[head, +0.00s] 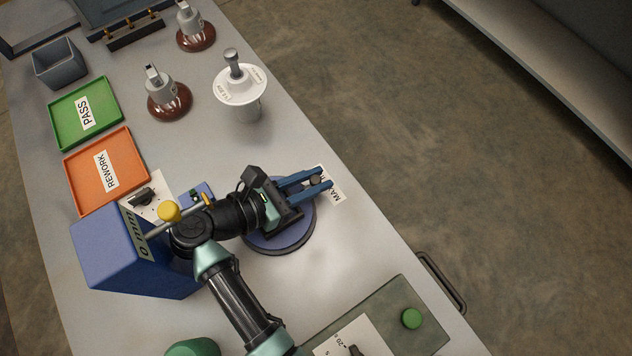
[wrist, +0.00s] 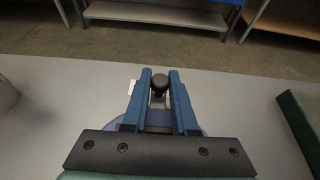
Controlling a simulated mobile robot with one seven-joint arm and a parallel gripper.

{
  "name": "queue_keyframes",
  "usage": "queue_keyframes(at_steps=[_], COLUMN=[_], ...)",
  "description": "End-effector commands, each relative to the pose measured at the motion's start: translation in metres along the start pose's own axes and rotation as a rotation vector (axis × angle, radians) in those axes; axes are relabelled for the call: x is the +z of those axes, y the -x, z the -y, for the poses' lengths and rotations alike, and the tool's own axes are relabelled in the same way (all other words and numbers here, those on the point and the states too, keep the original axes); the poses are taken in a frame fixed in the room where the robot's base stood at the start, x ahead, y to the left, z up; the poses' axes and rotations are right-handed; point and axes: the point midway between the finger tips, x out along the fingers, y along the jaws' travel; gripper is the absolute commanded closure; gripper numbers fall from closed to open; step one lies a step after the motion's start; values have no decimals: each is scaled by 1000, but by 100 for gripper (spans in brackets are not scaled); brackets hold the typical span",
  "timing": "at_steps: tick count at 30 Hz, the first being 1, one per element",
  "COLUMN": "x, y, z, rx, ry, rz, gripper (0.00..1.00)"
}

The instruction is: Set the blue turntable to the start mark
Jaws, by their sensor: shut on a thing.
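The blue turntable (head: 282,243) is a round disc on the bench, partly hidden under my gripper. My gripper (head: 319,179) reaches over it to its far right edge and is shut on a dark round knob (head: 316,180). In the wrist view the knob (wrist: 160,82) sits between the tips of the two blue fingers (wrist: 160,88), and a strip of the turntable shows below. A white label (head: 335,190) lies on the bench just beyond the fingertips. Its text is partly covered, with "MA" readable. I cannot tell a start mark on the disc.
A blue box (head: 105,245) stands left of my arm. Orange REWORK (head: 80,190) and green PASS (head: 62,128) trays lie along the left. A white insulator (head: 240,92) and two brown-based ones (head: 170,108) stand behind.

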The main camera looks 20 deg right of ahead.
Motion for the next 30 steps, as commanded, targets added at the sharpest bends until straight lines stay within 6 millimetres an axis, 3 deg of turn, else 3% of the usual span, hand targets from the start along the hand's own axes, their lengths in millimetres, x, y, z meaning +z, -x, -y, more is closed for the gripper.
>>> queue_keyframes(at_steps=[14,15,19,30], x=[2,2,2,1], y=[0,0,0,0], z=[-2,-2,-2,-1], rx=[-1,-1,0,0], ry=[-2,-2,-2,0], rz=[3,3,2,1], gripper=[100,69,45,44])
